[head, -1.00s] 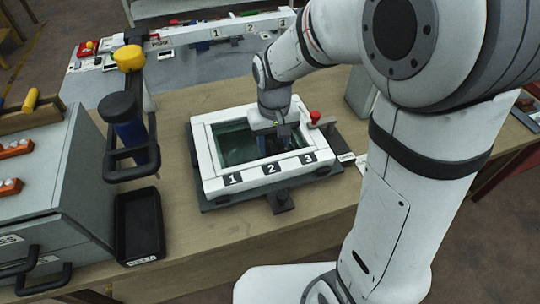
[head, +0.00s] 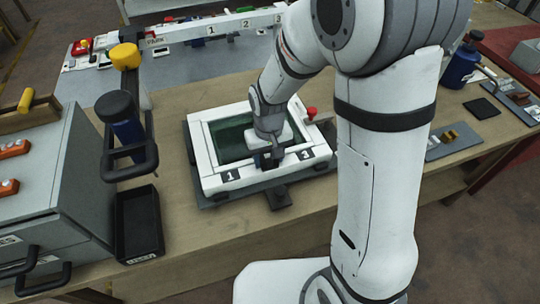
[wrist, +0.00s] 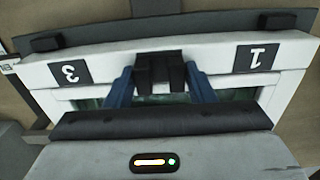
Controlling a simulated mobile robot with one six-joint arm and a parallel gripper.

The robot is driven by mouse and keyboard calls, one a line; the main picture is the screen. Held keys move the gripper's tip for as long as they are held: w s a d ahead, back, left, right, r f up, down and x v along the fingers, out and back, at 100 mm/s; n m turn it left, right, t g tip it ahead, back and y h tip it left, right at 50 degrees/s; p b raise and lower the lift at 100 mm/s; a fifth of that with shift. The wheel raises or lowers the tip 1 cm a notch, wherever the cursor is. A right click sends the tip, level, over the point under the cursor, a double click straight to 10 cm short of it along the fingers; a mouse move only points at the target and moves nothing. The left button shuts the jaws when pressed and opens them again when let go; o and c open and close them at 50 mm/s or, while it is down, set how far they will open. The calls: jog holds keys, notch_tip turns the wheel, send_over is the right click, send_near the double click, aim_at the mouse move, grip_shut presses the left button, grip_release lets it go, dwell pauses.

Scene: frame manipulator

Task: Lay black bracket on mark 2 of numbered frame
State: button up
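The numbered frame (head: 208,172) is a white rectangular frame with a dark green window, lying on the wooden bench. Marks 1 (head: 230,176) and 3 (head: 305,154) show on its near bar. Mark 2 is hidden behind my gripper (head: 268,160). In the wrist view my gripper (wrist: 160,80) has its blue fingers on both sides of the black bracket (wrist: 160,68). The bracket is over the middle of the bar, between mark 3 (wrist: 71,72) and mark 1 (wrist: 250,58). I cannot tell whether it touches the bar.
A black tray (head: 122,230) and a grey drawer cabinet (head: 75,190) stand left of the frame. A dark blue bottle-like object (head: 122,120) is behind the tray.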

aim_at(269, 162)
jog(key=o, duration=0.4)
jog(key=shift+c, duration=0.2)
notch_tip(269, 162, up, 12)
jog(key=s+d+r+m+t, duration=0.1)
jog(key=s+d+r, duration=0.1)
jog(key=s+d, duration=0.4)
jog(key=s+d+r+m+t, duration=0.2)
jog(key=s+d+r, duration=0.1)
jog(key=s+d, duration=0.3)
jog(key=shift+s+d+r, duration=0.25)
jog(key=shift+s+d, duration=0.1)
jog(key=shift+d, duration=0.05)
